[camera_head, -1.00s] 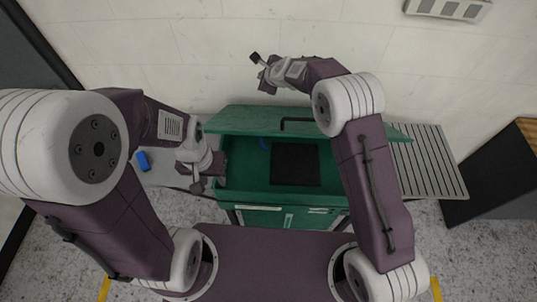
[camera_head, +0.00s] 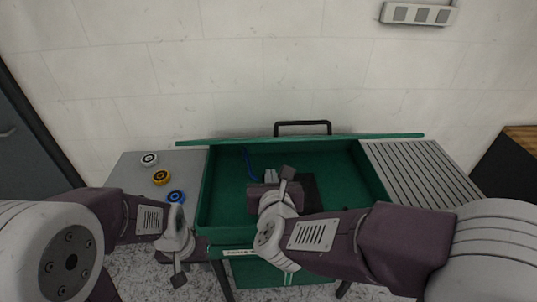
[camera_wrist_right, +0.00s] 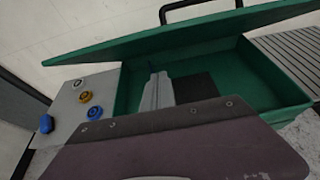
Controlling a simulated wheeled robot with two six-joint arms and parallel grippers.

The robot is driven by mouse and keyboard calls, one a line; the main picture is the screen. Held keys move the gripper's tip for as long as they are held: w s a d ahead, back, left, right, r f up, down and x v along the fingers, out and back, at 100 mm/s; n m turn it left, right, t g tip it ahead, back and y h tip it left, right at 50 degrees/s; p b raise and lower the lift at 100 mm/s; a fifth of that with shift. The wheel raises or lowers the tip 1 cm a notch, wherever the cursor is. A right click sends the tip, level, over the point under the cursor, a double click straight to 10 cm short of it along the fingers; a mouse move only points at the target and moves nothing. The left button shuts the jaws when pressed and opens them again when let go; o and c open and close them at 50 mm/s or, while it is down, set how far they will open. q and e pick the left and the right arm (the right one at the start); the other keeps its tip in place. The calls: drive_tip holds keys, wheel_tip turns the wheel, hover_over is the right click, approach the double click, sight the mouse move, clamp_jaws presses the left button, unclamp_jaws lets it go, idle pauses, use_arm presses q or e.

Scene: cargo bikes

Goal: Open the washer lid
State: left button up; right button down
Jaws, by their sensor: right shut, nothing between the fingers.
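The washer is a green open-topped tub (camera_head: 228,195) with a dark square area inside. Its green lid (camera_head: 390,137) stands raised at the back and shows nearly edge-on in the head view, with a black handle (camera_head: 303,124) above it. The right wrist view shows the lid (camera_wrist_right: 190,38) tilted up behind the tub. My right gripper (camera_head: 271,177) is shut and empty over the tub, in front of the lid and apart from it. It also shows in the right wrist view (camera_wrist_right: 157,91). My left gripper (camera_head: 186,252) is low at the tub's front left; its fingers are unclear.
A grey side shelf left of the tub holds a white round piece (camera_head: 149,159), a yellow one (camera_head: 161,177) and a blue one (camera_head: 176,197). A slatted grey shelf (camera_head: 425,172) is on the right. A pale wall (camera_head: 200,80) stands close behind the lid.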

drive_tip(key=w+p, duration=0.3)
drive_tip(key=w, duration=0.7)
drive_tip(key=shift+w+a, duration=0.1)
drive_tip(key=shift+a, duration=0.05)
